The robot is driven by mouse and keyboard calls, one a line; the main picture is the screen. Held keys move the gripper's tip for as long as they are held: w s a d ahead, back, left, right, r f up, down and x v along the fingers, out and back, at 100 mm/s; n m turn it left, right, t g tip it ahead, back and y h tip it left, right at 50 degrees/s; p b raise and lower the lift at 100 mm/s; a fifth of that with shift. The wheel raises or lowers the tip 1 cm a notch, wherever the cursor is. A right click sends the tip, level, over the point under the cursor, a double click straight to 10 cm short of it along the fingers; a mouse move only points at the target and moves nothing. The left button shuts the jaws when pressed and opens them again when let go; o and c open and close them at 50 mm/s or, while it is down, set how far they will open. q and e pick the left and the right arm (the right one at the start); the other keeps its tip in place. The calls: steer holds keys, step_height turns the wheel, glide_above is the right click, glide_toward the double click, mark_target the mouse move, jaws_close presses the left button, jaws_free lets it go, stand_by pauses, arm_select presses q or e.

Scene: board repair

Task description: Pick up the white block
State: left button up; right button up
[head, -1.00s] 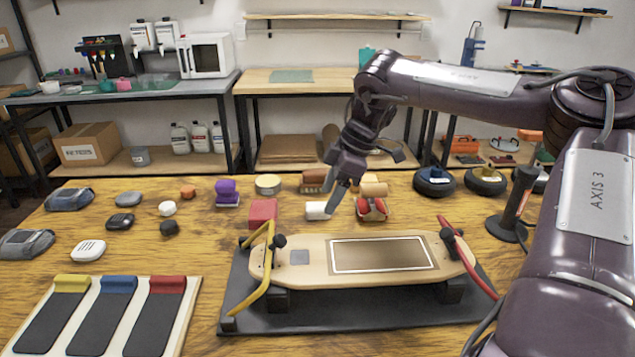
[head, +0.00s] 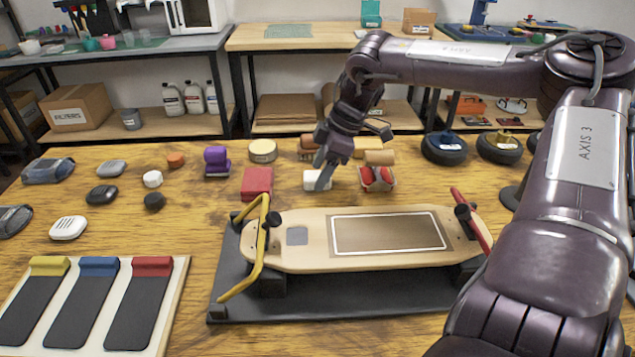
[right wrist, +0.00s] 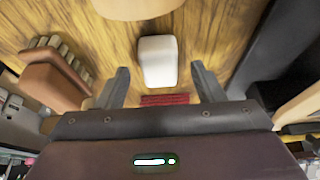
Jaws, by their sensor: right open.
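The white block (head: 311,181) lies on the wooden table behind the skateboard deck, right of a red block. My left gripper is not in view.
The red block (head: 257,182) is to the left; a red-and-tan item (head: 377,178) stands close on the right. The skateboard deck (head: 300,262) sits in a black stand with yellow and red clamps in front. A round tan-topped tin (head: 262,150) stands behind.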

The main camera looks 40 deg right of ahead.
steer(key=shift+w+a+f, duration=0.1)
steer(key=shift+w+f, duration=0.05)
steer(key=shift+f, duration=0.1)
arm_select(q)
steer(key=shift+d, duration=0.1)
arm_select(e)
steer(key=c, duration=1.1)
steer(key=shift+r, duration=0.15)
